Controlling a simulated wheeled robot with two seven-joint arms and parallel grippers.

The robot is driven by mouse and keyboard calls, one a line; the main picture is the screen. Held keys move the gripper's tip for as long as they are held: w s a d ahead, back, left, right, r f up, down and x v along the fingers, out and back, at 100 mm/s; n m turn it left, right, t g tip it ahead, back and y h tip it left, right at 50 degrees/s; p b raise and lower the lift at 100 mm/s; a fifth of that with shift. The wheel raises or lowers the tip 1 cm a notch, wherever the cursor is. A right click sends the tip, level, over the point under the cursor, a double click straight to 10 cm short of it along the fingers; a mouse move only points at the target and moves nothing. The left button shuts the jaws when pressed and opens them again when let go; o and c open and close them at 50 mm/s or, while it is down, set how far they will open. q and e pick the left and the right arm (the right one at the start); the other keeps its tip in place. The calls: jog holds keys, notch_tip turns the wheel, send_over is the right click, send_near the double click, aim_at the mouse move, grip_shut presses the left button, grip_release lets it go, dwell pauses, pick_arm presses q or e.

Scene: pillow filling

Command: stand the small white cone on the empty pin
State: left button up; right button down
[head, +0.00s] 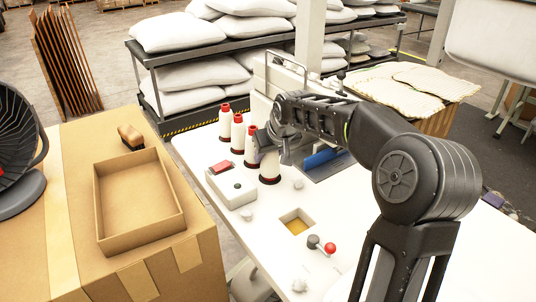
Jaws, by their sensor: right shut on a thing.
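Several white cones stand in a slanting row on the white table. The two farthest, a far cone (226,124) and the one beside it (237,137), have red tops. A third cone (250,150) stands nearer. The nearest small white cone (269,165) has a dark red base close to the tabletop; its top is hidden by my right gripper (268,146), which is shut on it from above. The cone looks upright. I cannot tell whether its base touches the table or a pin. No empty pin is clearly visible. My left gripper is not in view.
The white table (257,237) holds a white box (232,188), a blue piece (320,158), a square opening (296,222) and a red-knobbed lever (330,248). A cardboard tray (104,221) lies on a large box at left. Pillows (178,33) fill the rack behind.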

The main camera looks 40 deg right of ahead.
jog(key=shift+f, duration=0.1)
jog(key=c, duration=0.7)
grip_release()
jog(key=shift+c, duration=0.2)
jog(key=shift+r+p, duration=2.55)
jog(key=shift+r, duration=1)
jog(key=shift+r+p, duration=1)
jog(key=shift+r, duration=0.5)
